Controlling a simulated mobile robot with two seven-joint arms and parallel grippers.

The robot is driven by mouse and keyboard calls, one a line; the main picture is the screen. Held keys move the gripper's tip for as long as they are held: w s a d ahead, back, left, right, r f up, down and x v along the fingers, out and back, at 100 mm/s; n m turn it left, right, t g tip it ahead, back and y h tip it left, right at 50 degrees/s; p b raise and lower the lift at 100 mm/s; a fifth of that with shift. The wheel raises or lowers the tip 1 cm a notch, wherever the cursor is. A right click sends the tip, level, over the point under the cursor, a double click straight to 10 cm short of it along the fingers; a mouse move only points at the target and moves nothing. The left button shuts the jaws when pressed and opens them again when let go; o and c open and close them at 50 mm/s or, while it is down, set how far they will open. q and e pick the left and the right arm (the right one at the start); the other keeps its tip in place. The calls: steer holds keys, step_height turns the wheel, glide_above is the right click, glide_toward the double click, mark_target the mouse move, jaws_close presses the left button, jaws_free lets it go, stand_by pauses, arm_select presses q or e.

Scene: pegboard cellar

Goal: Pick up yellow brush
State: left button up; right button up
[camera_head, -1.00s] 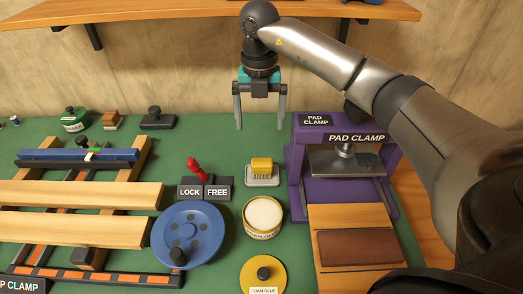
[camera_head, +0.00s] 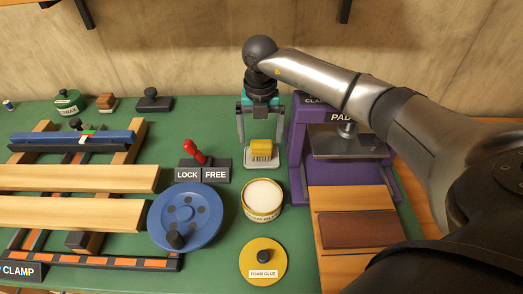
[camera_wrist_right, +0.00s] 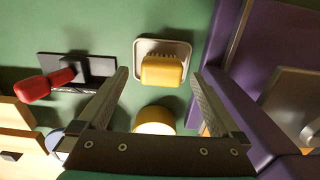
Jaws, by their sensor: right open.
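The yellow brush (camera_head: 261,147) rests bristles down on a small pale tray (camera_head: 252,164) on the green table. It also shows in the right wrist view (camera_wrist_right: 162,72), near the top centre, just beyond the fingertips and between their lines. My right gripper (camera_head: 260,141) is open and empty, pointing down above and around the brush's spot in the head view, its fingers on either side. In the right wrist view its fingers (camera_wrist_right: 160,75) are spread wide and do not touch the brush. My left gripper is not in view.
The purple pad clamp (camera_head: 300,150) stands close to the right. The red lever (camera_head: 194,150) with its LOCK/FREE base is to the left. An open round tub (camera_head: 262,197), a blue wheel (camera_head: 186,218) and a yellow foam glue lid (camera_head: 262,262) lie nearer the front.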

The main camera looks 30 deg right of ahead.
mark_target(262, 142)
step_height(262, 142, down, 4)
steer(key=shift+s+r+b, duration=0.1)
steer(key=shift+b, duration=0.3)
steer(key=shift+d, duration=0.1)
steer(key=shift+c, duration=1)
steer(key=c, duration=1.1)
step_height(262, 142, up, 9)
steer(key=shift+r+p, duration=0.1)
steer(key=shift+p, duration=0.9)
steer(key=shift+c, duration=0.2)
steer(key=shift+r, duration=0.4)
steer(key=o, duration=0.9)
steer(key=shift+c, duration=0.2)
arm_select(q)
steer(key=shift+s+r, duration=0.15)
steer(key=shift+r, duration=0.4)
arm_select(e)
steer(key=c, duration=0.7)
